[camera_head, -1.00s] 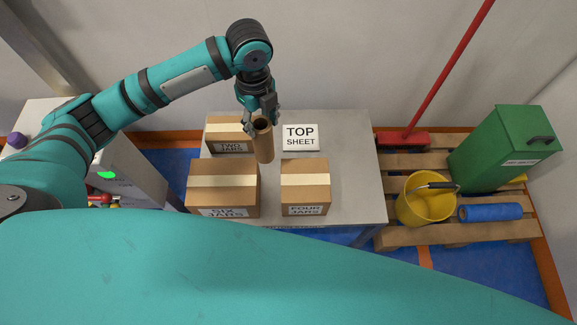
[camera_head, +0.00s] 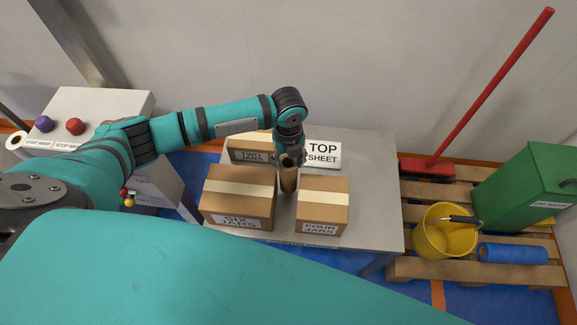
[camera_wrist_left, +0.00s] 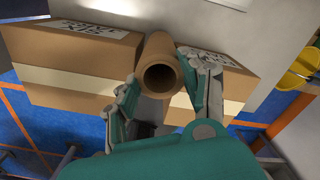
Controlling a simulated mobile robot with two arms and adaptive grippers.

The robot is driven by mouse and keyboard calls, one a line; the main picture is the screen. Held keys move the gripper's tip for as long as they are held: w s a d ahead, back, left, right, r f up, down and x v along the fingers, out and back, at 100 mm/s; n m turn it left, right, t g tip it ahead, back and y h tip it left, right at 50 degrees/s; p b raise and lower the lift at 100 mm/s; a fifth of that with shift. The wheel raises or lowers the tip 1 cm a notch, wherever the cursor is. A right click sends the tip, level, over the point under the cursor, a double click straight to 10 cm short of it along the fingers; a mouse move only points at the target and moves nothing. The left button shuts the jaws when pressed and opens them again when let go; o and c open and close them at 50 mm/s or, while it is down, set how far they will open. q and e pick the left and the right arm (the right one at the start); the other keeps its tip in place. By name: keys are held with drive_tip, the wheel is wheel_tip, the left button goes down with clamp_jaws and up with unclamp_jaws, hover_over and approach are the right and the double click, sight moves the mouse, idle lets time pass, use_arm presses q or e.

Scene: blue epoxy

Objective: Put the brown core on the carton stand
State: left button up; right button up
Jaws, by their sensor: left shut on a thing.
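The brown core (camera_head: 288,180) is a hollow cardboard tube, held roughly upright in my left gripper (camera_head: 288,162). It is between and a little behind the SIX JARS carton (camera_head: 238,190) and the FOUR JARS carton (camera_head: 322,200). In the left wrist view the core (camera_wrist_left: 160,62) shows its open end toward the camera, with the fingers of my left gripper (camera_wrist_left: 165,90) on both sides of it. I cannot tell whether its lower end touches the table. My right gripper is not in view.
A TWO JARS carton (camera_head: 246,152) and a TOP SHEET sign (camera_head: 324,154) are at the back of the table. A pallet at right holds a yellow bucket (camera_head: 440,238), a blue roll (camera_head: 512,253), a green bin (camera_head: 525,190) and a red broom (camera_head: 427,167). The table's right side is clear.

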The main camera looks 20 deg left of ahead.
sight(288, 167)
use_arm(q)
drive_tip(key=shift+f, duration=1.9)
drive_tip(key=shift+f, duration=0.15)
drive_tip(key=o, duration=1.3)
wheel_tip(288, 167, up, 12)
drive_tip(key=shift+r, duration=0.2)
